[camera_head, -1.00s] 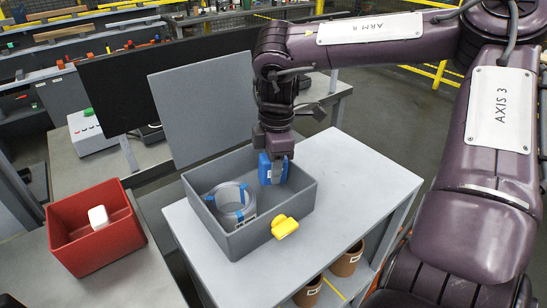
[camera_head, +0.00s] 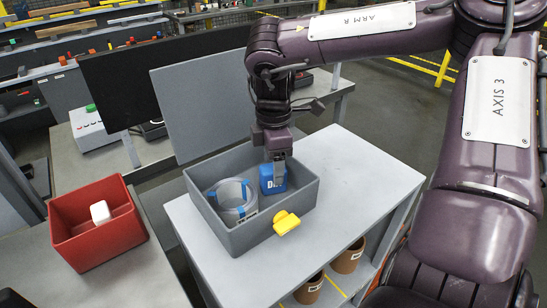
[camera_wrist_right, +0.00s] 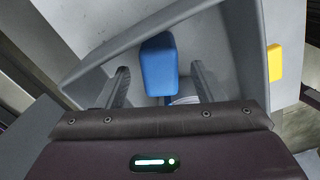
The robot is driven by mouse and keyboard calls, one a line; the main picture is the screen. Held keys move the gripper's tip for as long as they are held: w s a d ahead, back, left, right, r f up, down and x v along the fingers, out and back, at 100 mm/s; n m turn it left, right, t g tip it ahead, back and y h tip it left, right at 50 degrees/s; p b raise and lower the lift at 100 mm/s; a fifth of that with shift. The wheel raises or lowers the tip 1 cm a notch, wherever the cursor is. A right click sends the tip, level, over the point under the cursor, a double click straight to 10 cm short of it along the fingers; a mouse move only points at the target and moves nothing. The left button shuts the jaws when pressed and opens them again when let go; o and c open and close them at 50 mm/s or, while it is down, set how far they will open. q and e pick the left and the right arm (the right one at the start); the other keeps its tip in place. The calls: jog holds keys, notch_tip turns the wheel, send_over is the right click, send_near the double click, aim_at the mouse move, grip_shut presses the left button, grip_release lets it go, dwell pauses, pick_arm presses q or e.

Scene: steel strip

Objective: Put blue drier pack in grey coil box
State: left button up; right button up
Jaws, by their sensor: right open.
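The blue drier pack (camera_head: 272,181) is inside the grey coil box (camera_head: 262,233), at its right end beside the steel coil (camera_head: 233,200). My right gripper (camera_head: 278,172) is open and reaches down into the box at the pack. In the right wrist view the blue pack (camera_wrist_right: 159,66) lies between the two spread fingers (camera_wrist_right: 160,88), with gaps on both sides. The pack's underside is hidden, so I cannot see how it rests on the box floor. My left gripper is not in view.
A yellow latch (camera_head: 286,222) sticks out from the box's front wall. The grey lid (camera_head: 203,112) stands raised behind. A red bin (camera_head: 97,241) with a white block (camera_head: 100,212) is at the left. The grey table (camera_head: 362,180) is clear right of the box.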

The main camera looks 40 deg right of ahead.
notch_tip(320, 180, up, 8)
jog(key=shift+f+b, duration=0.1)
jog(key=shift+b, duration=0.2)
dwell(0.7)
